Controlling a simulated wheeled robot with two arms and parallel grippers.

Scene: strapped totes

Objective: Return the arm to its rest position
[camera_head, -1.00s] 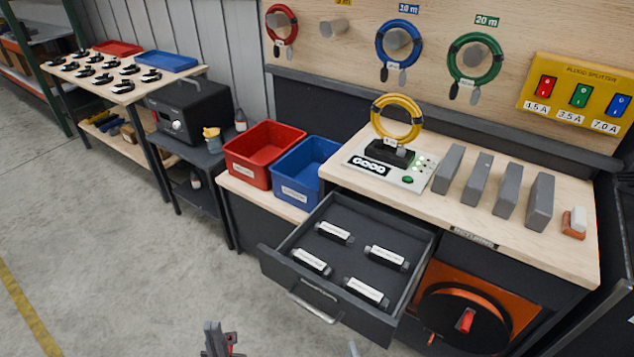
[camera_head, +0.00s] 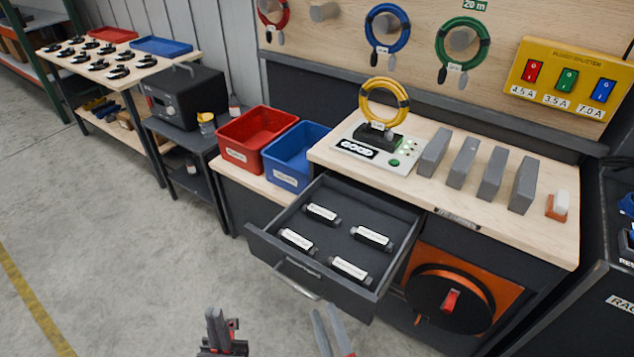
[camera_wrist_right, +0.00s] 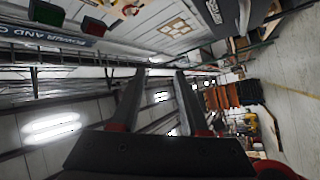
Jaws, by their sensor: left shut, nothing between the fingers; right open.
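My left gripper (camera_head: 217,328) is at the bottom of the head view, in front of the workbench, with its fingers together and nothing between them. My right gripper (camera_head: 330,328) is to its right at the bottom edge, its two grey fingers apart and empty. In the right wrist view my right gripper (camera_wrist_right: 158,75) also shows open, with only the distant room beyond its fingers. Both grippers are over the floor, apart from the open drawer.
An open drawer (camera_head: 262,242) with several labelled black items juts out toward me. On the bench (camera_head: 350,162) are a yellow cable ring (camera_head: 366,103) on a tester and several grey blocks. A red bin (camera_head: 240,157) and a blue bin (camera_head: 283,177) stand left. Floor at left is clear.

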